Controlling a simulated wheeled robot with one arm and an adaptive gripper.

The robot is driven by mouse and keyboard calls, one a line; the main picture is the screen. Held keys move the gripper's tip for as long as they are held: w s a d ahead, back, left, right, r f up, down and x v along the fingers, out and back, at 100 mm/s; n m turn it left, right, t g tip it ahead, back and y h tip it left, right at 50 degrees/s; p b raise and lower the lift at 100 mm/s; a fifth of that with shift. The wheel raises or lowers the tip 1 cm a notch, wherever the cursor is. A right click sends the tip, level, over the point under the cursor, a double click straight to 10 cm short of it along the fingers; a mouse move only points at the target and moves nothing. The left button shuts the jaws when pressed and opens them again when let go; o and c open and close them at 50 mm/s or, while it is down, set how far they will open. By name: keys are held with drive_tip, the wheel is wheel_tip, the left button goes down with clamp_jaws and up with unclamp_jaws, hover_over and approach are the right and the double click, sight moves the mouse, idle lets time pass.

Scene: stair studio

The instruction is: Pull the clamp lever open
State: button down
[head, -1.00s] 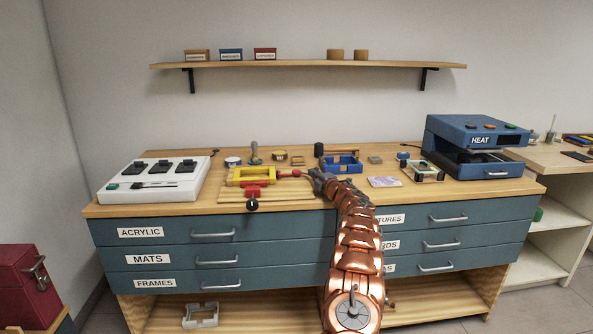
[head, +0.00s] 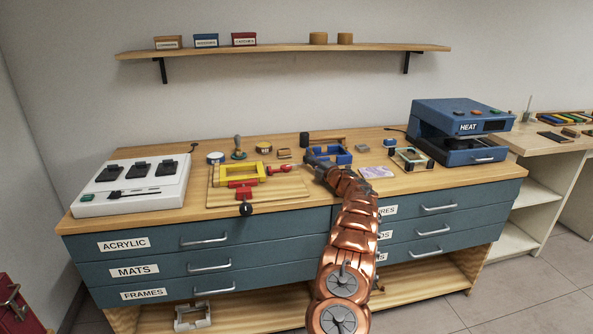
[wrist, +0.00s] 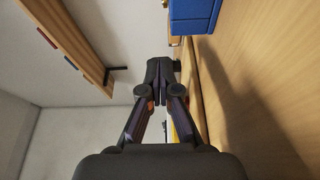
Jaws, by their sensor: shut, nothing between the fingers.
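A yellow frame (head: 243,174) lies on a wooden board (head: 285,190) on the bench. A red clamp (head: 242,188) sits at the frame's front edge, with a black ball knob (head: 246,209) hanging at the bench edge. Another red clamp part with a rounded red end (head: 278,169) lies at the frame's right side. I cannot tell which is the lever. My gripper (head: 311,157) is right of the frame, above the bench by a blue holder (head: 335,156). In the wrist view my gripper's fingertips (wrist: 163,66) are together and empty; the clamps are not clearly visible there.
A white switch panel (head: 131,185) stands at the left and a blue heat press (head: 459,132) at the right. A small tool with a green handle (head: 239,149) and a pink card (head: 376,172) lie on the bench. A shelf (head: 285,50) runs above.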

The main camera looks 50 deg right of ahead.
drive_tip(key=shift+w+a, duration=0.25)
drive_tip(key=shift+w, duration=0.1)
drive_tip(key=shift+s, duration=0.1)
idle(0.3)
